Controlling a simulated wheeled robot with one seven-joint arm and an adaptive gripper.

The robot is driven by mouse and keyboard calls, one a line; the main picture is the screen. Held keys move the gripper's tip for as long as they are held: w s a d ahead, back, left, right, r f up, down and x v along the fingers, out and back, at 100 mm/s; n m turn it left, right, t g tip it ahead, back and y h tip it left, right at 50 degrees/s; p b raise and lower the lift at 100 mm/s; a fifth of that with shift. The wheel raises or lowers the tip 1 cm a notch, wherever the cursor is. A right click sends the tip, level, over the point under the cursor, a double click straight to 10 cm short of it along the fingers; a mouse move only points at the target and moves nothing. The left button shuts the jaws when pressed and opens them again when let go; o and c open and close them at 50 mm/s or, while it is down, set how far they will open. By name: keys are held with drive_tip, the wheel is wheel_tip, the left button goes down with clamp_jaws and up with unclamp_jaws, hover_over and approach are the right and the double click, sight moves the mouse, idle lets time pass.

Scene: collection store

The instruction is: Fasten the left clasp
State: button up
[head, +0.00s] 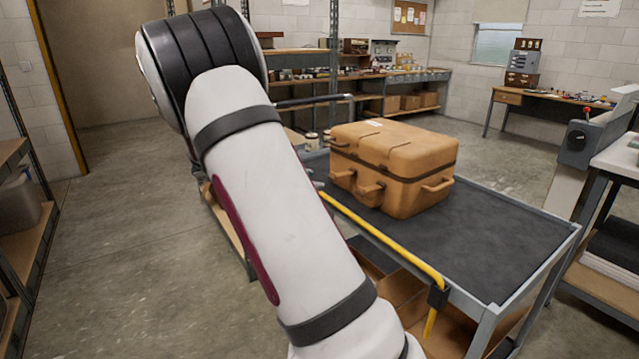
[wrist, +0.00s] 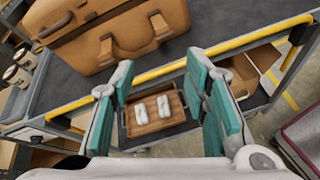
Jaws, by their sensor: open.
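A tan hard case (head: 395,160) sits with its lid down on the dark top of a cart. In the wrist view the case (wrist: 82,48) fills the upper left. Two tan tabs that look like clasps, one at left (wrist: 105,50) and one at right (wrist: 160,26), show on its near side. I cannot tell whether either is fastened. My gripper (wrist: 160,78) has teal pads and is open and empty. It is apart from the case, near the cart's yellow rail. In the head view my arm hides most of it.
The cart's yellow rail (head: 385,240) runs along its near side. In the wrist view a wooden tray (wrist: 140,128) with two white items shows below, between my fingers. Jars (wrist: 18,75) stand left of the case. The cart top (head: 500,240) is clear at right.

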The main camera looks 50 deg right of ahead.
sight(333, 177)
drive_tip(key=w+d+f+n+h+b, duration=0.3)
drive_tip(key=w+d+f+n+h, duration=0.2)
drive_tip(key=w+f, duration=0.3)
drive_tip(key=shift+t, duration=0.3)
drive_tip(key=d, duration=0.4)
drive_tip(key=s+d, duration=0.1)
drive_tip(key=d, duration=0.8)
drive_tip(key=shift+s+d+r+b, duration=0.3)
drive_tip(key=shift+d+r+b, duration=0.05)
clamp_jaws()
